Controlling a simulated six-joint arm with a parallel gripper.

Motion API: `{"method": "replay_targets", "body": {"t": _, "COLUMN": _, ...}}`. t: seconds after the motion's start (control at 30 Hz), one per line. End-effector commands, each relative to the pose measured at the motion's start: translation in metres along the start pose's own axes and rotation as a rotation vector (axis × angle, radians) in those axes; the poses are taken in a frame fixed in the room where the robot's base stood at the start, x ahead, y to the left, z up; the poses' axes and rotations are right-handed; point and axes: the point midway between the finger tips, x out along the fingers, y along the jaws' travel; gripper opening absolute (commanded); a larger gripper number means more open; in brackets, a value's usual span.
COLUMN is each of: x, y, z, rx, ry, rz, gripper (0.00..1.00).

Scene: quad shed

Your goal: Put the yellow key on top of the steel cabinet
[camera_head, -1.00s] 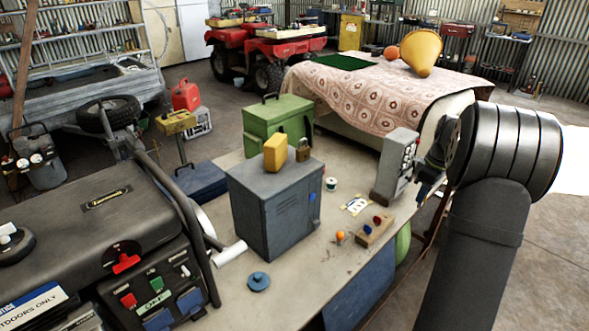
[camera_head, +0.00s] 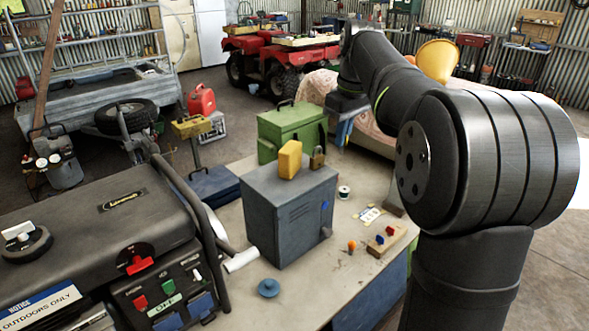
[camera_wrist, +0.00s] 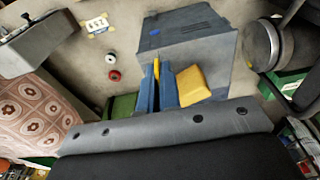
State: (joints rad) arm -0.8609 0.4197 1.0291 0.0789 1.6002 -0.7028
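The steel cabinet (camera_head: 290,215) is blue-grey and stands upright on the bench. It also shows in the wrist view (camera_wrist: 195,35). In the wrist view the fingers (camera_wrist: 157,88) are close together around a narrow bright yellow piece, the yellow key (camera_wrist: 157,68). Most of the key is hidden by the fingers. The yellow block is right of the fingers there.
A green toolbox (camera_head: 290,130) stands behind the cabinet. A generator (camera_head: 100,240) fills the front left. A spool (camera_head: 344,192), a tag (camera_head: 371,214) and a small wooden block (camera_head: 392,240) with coloured knobs lie right of the cabinet. The bench front is mostly clear.

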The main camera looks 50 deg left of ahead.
Motion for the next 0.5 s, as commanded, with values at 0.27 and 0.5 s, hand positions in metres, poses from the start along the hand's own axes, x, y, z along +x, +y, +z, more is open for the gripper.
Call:
{"method": "replay_targets", "body": {"t": 0.27, "x": 0.046, "y": -0.03, "z": -0.052, "rx": -0.005, "ry": -0.003, "rz": -0.002, "gripper": 0.0}}
{"method": "replay_targets", "body": {"t": 0.5, "x": 0.07, "y": -0.044, "z": -0.079, "rx": -0.002, "ry": -0.002, "rz": 0.0, "gripper": 0.0}}
